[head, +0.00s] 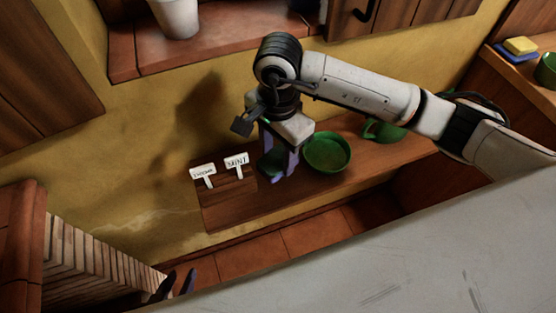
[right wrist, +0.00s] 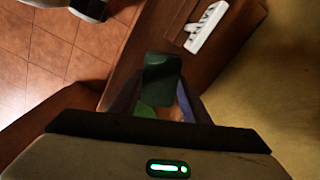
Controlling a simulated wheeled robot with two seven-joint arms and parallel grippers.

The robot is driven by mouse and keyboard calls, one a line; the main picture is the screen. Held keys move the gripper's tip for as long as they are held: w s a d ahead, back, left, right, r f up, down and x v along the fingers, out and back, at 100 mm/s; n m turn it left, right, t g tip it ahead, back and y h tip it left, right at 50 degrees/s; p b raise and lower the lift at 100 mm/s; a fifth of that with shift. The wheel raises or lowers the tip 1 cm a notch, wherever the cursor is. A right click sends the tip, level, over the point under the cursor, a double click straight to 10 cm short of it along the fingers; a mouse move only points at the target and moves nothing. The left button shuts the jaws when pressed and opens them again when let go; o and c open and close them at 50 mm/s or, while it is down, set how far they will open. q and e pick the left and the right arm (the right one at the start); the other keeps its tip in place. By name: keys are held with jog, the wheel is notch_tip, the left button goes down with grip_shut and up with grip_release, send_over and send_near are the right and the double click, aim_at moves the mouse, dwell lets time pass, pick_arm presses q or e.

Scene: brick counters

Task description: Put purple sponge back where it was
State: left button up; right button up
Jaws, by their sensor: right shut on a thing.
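My right gripper (head: 280,160) hangs fingers-down over the wooden counter (head: 225,212), just left of a green bowl (head: 327,153). It is shut on a dark green, block-like thing (head: 271,163), which also shows between the fingers in the right wrist view (right wrist: 162,78). I cannot tell whether this thing touches the counter. The gripper's fingers look purple, and I cannot make out a separate purple sponge. My left gripper (head: 176,285) is low at the left in the head view, with its fingertips apart and nothing seen between them.
Two small white signs, the left one (head: 203,172) and the right one (head: 237,162), stand left of my right gripper. A green mug (head: 383,130) is right of the bowl. A yellow sponge (head: 520,45) lies over a blue one (head: 515,56) on the far right counter.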

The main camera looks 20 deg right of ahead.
aim_at(278, 158)
jog(key=shift+f, duration=1.65)
jog(key=o, duration=0.9)
jog(key=shift+o, duration=0.2)
notch_tip(278, 158, up, 12)
jog(key=shift+b, duration=0.35)
